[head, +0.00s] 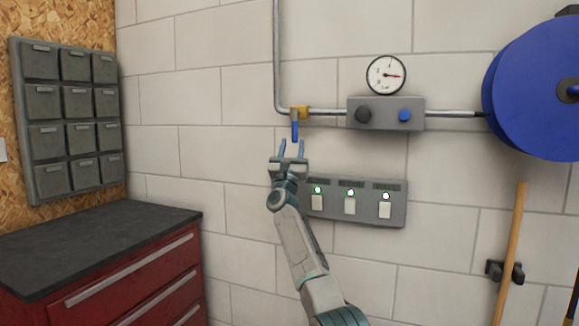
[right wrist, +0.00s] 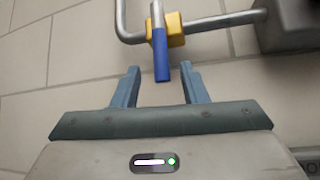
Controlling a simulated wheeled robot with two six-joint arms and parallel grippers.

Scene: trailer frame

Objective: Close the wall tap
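The wall tap has a yellow body (head: 300,112) on a grey pipe and a blue lever handle (head: 295,131) that hangs straight down. In the right wrist view the yellow body (right wrist: 175,29) and the blue handle (right wrist: 160,52) are just beyond my fingers. My right gripper (head: 292,148) is open and points up at the handle from below. In the right wrist view the lower end of the handle shows between the lines of the two spread fingers (right wrist: 160,85), and the fingers do not appear to grip it. My left gripper is not in view.
A grey regulator box (head: 386,113) with a dark and a blue knob sits right of the tap, under a gauge (head: 386,75). A switch panel (head: 357,203) is below. A blue hose reel (head: 537,88) is far right. A red cabinet (head: 130,285) stands left.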

